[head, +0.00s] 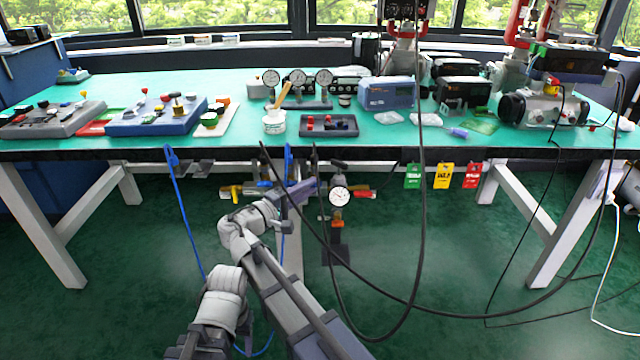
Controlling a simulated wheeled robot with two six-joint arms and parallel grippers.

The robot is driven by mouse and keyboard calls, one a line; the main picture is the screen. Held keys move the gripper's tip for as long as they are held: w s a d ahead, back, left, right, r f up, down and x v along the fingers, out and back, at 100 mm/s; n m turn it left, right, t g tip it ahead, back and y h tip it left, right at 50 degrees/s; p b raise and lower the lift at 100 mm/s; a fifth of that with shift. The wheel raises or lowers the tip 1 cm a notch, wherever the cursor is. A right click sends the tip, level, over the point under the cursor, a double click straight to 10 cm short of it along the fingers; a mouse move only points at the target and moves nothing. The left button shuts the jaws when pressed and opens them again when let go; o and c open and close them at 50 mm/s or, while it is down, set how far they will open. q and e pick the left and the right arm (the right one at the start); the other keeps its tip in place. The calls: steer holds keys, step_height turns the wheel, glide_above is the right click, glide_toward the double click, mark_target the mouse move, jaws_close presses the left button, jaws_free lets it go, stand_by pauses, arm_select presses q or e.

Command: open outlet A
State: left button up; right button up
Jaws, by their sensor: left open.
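Under the table's front edge hangs a row of piping with a round white gauge (339,196). A yellow valve handle (232,192) and a blue handle (265,184) are at its left. A red handle (365,194) is right of the gauge, and an orange fitting (337,223) is below it. No label reading outlet A is legible, so I cannot tell which one it is. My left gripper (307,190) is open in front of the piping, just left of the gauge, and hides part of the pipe. Contact cannot be told. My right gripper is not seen.
The green table (230,80) carries instrument trays, gauges and a positioner (545,108). Green (412,176), yellow (443,176) and red (472,176) tags hang at the right. Blue hoses and black cables loop near my arm.

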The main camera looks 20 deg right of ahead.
steer(key=shift+w+d, duration=0.1)
jaws_close()
stand_by(0.3)
steer(key=shift+s+d+r+m+y+p, duration=0.1)
steer(key=shift+d+r+m+y+p, duration=0.2)
steer(key=shift+m+y+p, duration=1.75)
steer(key=shift+s+d+r+m+y+p, duration=0.2)
steer(key=shift+m+y+p, duration=0.75)
steer(key=shift+y+p, duration=2.1)
steer(key=shift+s+d+r+m+y+p, duration=0.1)
steer(key=shift+d+r+m+y+p, duration=0.25)
steer(key=shift+m+y+p, duration=2.15)
steer(key=shift+w+n+h+p, duration=0.1)
steer(key=shift+n+h+p, duration=0.8)
steer(key=shift+p, duration=0.1)
